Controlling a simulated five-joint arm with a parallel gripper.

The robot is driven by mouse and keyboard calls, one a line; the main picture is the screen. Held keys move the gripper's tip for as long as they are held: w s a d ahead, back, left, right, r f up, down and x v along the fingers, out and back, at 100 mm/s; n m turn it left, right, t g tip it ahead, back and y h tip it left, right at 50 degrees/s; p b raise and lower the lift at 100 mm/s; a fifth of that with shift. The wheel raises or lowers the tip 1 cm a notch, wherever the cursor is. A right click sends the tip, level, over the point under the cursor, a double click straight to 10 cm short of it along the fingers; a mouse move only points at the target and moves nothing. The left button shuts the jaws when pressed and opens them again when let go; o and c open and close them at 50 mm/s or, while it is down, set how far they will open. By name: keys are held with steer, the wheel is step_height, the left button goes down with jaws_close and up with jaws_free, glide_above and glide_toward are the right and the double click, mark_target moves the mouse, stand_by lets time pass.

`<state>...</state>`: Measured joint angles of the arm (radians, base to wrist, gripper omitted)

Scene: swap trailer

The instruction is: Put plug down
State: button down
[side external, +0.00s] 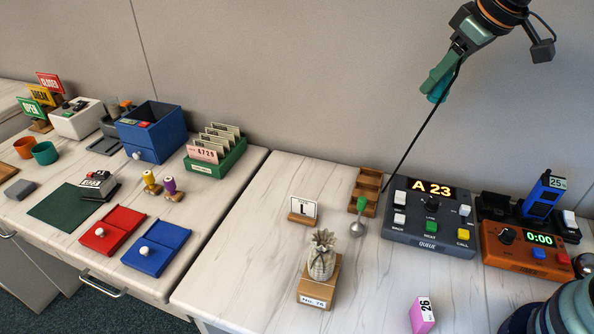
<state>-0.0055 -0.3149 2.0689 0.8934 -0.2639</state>
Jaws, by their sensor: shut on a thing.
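My gripper (438,90) is high at the upper right, above and behind the consoles, with its green fingers pointing down and left. It is shut on a small teal piece, which looks like the plug (437,97); the fingers hide much of it. A thin black cable (422,133) runs from beside the gripper down left to the left edge of the dark queue console (430,242), which reads "A 23". The plug is in the air, well clear of the table. I cannot tell exactly where the cable's lower end joins.
A wooden tray (369,181) and a green-handled metal bell (357,228) stand left of the console. The orange timer (525,258) and a blue device (541,197) are on the right. A pineapple figure (321,258) stands in front. Some table between is bare.

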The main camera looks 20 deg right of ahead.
steer(key=w+a+f+n+y, duration=0.1)
steer(key=w+a+n, duration=0.15)
steer(key=a, duration=0.75)
steer(key=w+a+n+y, duration=0.1)
steer(key=w+a, duration=0.2)
steer(key=a, duration=0.6)
steer(key=s+a+f+n+g+y, duration=0.1)
steer(key=a+f, duration=0.1)
steer(key=a, duration=0.7)
steer(key=s+a+f+n+y, duration=0.1)
steer(key=a+f, duration=0.1)
steer(key=a, duration=0.7)
steer(key=shift+s+a+f, duration=0.1)
steer(key=shift+s+f, duration=0.05)
steer(key=shift+f, duration=4.9)
steer(key=shift+s+a+f, duration=0.1)
steer(key=shift+f, duration=4.9)
steer(key=shift+f, duration=0.4)
steer(key=shift+f, duration=0.25)
steer(key=c, duration=0.7)
jaws_free()
steer(key=o, duration=0.3)
steer(key=shift+s+d+f, duration=0.1)
steer(key=shift+s, duration=0.05)
